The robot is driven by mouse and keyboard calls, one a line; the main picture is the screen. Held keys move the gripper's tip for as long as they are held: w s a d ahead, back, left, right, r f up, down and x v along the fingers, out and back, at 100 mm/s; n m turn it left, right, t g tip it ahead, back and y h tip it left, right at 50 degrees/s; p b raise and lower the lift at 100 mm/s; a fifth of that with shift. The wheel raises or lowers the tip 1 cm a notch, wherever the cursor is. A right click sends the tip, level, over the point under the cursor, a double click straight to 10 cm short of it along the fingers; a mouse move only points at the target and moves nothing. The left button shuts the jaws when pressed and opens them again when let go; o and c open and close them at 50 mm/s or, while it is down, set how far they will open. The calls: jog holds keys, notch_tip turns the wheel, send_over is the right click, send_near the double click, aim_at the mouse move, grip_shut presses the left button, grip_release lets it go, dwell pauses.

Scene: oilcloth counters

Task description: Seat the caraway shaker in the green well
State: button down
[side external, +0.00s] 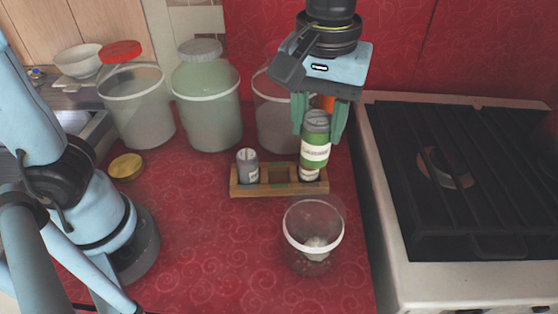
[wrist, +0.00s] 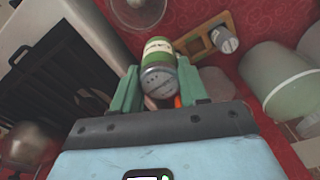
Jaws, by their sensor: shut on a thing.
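My gripper (side external: 319,125) is shut on a green shaker (side external: 315,142) with a grey lid and a white label, upright or nearly so. In the wrist view the shaker (wrist: 158,52) sits between the fingers (wrist: 158,82), its holed lid toward the camera. The shaker is over the right end of a wooden rack (side external: 250,190); a white part shows under it, and I cannot tell whether it touches the rack. A grey shaker (side external: 247,166) stands in the rack's left well. The middle well looks empty, with green marking at the rack's middle. The right well is mostly hidden.
A clear tub (side external: 313,232) stands in front of the rack. Large lidded tubs (side external: 206,100) stand behind, to the left. A yellow lid (side external: 126,167) lies at left. The stove (side external: 460,180) borders the right. Red oilcloth is clear left of the tub.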

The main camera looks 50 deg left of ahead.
jog(key=w+a+f+n, duration=0.3)
jog(key=a+f, duration=0.3)
jog(key=a, duration=0.5)
send_over(279, 179)
notch_tip(279, 179, down, 5)
jog(key=shift+f, duration=2.6)
jog(key=shift+f, duration=0.1)
jog(key=c, duration=0.9)
grip_release()
jog(key=shift+o, duration=0.2)
